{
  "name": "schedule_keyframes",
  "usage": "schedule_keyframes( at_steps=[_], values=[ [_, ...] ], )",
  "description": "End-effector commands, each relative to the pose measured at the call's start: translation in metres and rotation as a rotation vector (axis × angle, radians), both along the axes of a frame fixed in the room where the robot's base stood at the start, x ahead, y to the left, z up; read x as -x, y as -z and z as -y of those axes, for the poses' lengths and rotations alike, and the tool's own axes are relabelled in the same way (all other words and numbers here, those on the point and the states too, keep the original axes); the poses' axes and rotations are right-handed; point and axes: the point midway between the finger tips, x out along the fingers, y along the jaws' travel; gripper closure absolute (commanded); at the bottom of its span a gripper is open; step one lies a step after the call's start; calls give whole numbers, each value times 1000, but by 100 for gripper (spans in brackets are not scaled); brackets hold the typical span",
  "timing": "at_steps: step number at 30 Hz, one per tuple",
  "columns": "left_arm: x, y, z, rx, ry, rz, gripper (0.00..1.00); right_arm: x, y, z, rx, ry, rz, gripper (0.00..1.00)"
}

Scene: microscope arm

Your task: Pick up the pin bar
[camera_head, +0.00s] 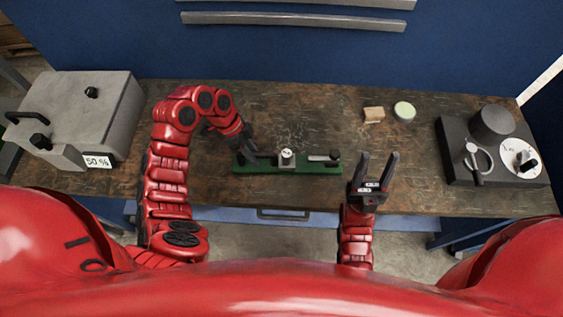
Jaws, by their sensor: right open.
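A narrow green base (305,170) lies on the bench in front of me. A small pale block with a round top (287,157) stands at its middle, and a short grey bar with a dark end (324,157) lies on its right part. I cannot tell for sure which piece is the pin bar. My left gripper (246,157) points down at the left end of the green base; its fingers are small and dark, and whether they hold anything is unclear. My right gripper (377,168) is open and empty, fingers pointing away from me, just right of the base.
A grey machine (95,105) with a "50 %" label stands at the left. A small tan block (374,114) and a round pale green-topped piece (404,111) lie behind my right gripper. A dark device with a dial (495,160) stands at the right. The bench (290,105) is clear behind the base.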

Motion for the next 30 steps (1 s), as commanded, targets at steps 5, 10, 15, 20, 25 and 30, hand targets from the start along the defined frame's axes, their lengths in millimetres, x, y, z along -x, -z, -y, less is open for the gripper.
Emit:
schedule_keyframes(
  at_steps=[5, 10, 15, 20, 25, 30],
  values=[
    [0, 0, 1, 1, 1, 0, 100, 0, 0, 0, 0, 0, 0, 50],
    [0, 0, 0, 1, 0, 0, 100, 0, 0, 0, 0, 0, 0, 50],
    [0, 0, 0, 0, 0, 0, 100, 0, 0, 0, 0, 0, 0, 50],
    [0, 0, 0, 0, 0, 0, 100, 0, 0, 0, 0, 0, 0, 50],
    [0, 0, 0, 0, 0, 0, 100, 0, 0, 0, 0, 0, 0, 50],
    [0, 0, 0, 0, 1, -1, 100, 0, 0, 0, 0, 0, 0, 50]
  ],
)
